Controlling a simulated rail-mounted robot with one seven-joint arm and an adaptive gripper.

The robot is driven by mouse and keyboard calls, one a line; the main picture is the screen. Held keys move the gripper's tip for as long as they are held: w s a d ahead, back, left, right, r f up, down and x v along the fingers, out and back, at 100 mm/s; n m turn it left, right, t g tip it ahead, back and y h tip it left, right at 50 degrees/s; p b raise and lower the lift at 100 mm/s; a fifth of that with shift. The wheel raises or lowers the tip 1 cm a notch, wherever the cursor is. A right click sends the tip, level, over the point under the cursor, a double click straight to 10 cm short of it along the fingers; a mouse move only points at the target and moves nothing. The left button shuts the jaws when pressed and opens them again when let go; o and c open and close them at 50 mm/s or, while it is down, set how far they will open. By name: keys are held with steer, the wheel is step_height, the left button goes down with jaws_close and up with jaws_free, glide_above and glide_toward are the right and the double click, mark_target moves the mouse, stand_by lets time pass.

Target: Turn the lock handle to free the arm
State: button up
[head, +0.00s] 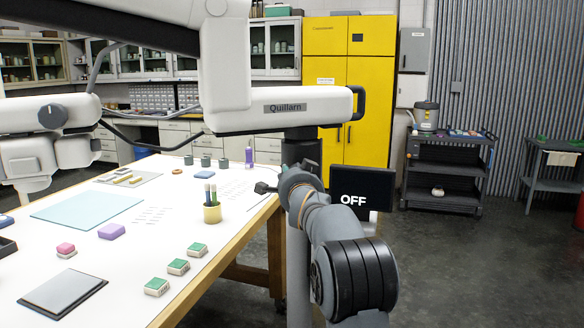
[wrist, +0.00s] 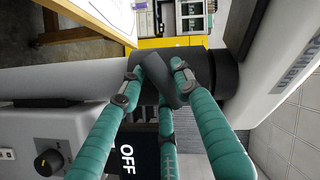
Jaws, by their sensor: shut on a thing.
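In the wrist view the tips are closed around the lock handle (wrist: 158,72), a dark grey, tilted bar in front of the black column (wrist: 222,72). In the head view my grey arm reaches up to the black column (head: 301,150) under the white arm marked "Quillarn" (head: 285,107).
A black screen reading "OFF" (head: 362,188) stands right beside my arm. The white table (head: 130,245) on the left holds a pencil cup (head: 212,212), several small boxes and a blue mat (head: 85,207). Floor to the right is clear up to a dark cart (head: 450,170).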

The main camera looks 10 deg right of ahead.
steer(key=n+p, duration=0.1)
steer(key=p, duration=0.2)
steer(key=r+n+g+p, duration=0.1)
steer(key=p, duration=0.2)
steer(key=n+g+p, duration=0.1)
steer(key=p, duration=0.2)
steer(key=shift+a+r+n+h+p, duration=0.25)
steer(key=shift+n+h+p, duration=0.05)
steer(key=shift+c, duration=0.2)
steer(key=n+g+p, duration=0.1)
steer(key=n+p, duration=0.1)
steer(key=p, duration=0.7)
steer(key=shift+s+f+h+p, duration=0.1)
steer(key=shift+s+h+p, duration=0.05)
steer(key=shift+h+p, duration=0.2)
steer(key=f+n+g+h+p, duration=0.1)
steer(key=n+p, duration=0.1)
steer(key=p, duration=0.4)
steer(key=shift+d+p, duration=0.1)
steer(key=shift+p, duration=0.3)
steer(key=shift+s+f+h+p, duration=0.1)
steer(key=shift+f+h+p, duration=0.15)
steer(key=shift+p, duration=0.3)
steer(key=shift+f, duration=0.15)
steer(key=o, duration=0.9)
steer(key=shift+o, duration=1.2)
steer(key=shift+r, duration=0.25)
steer(key=shift+d, duration=0.1)
steer(key=shift+r, duration=0.1)
